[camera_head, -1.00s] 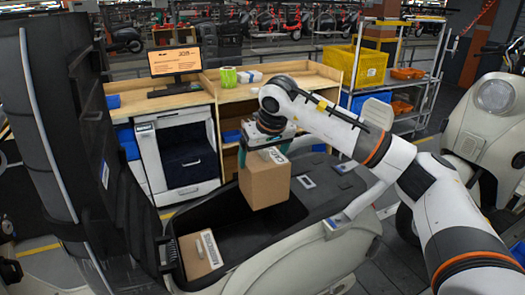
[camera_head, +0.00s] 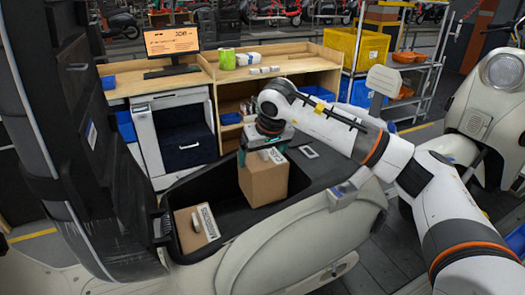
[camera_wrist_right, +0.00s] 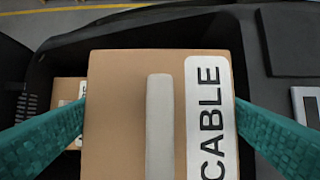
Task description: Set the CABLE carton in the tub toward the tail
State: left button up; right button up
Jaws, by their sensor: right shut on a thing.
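The CABLE carton (camera_head: 264,181) is a brown box with a white label, hanging upright from my right gripper (camera_head: 265,148). In the right wrist view the label on the carton (camera_wrist_right: 120,110) reads CABLE, and the teal fingers of the right gripper (camera_wrist_right: 160,115) are shut on its two sides. The carton's lower part is inside the opening of the black tub (camera_head: 232,224) in the scooter's body; whether it touches the floor of the tub I cannot tell. My left gripper is not in view.
Another brown carton (camera_head: 196,228) with a white label lies at the tub's near left end. A dark flat deck (camera_head: 318,166) borders the tub on the right. A wooden workbench (camera_head: 290,62) with a monitor (camera_head: 171,41) stands behind, beside a yellow crate (camera_head: 357,47).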

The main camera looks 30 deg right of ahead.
aim_at(269, 166)
jog(key=shift+f+b, duration=2.95)
jog(key=shift+f, duration=1.65)
jog(key=shift+f, duration=0.2)
jog(key=shift+f+b, duration=0.35)
jog(key=shift+b, duration=0.15)
jog(key=o, duration=1.1)
jog(key=shift+s, duration=0.1)
jog(key=shift+r, duration=0.1)
jog(key=b+v, duration=0.2)
jog(key=v, duration=0.9)
jog(key=shift+s+r+b, duration=0.15)
jog(key=shift+r+b, duration=0.15)
jog(key=shift+r, duration=0.1)
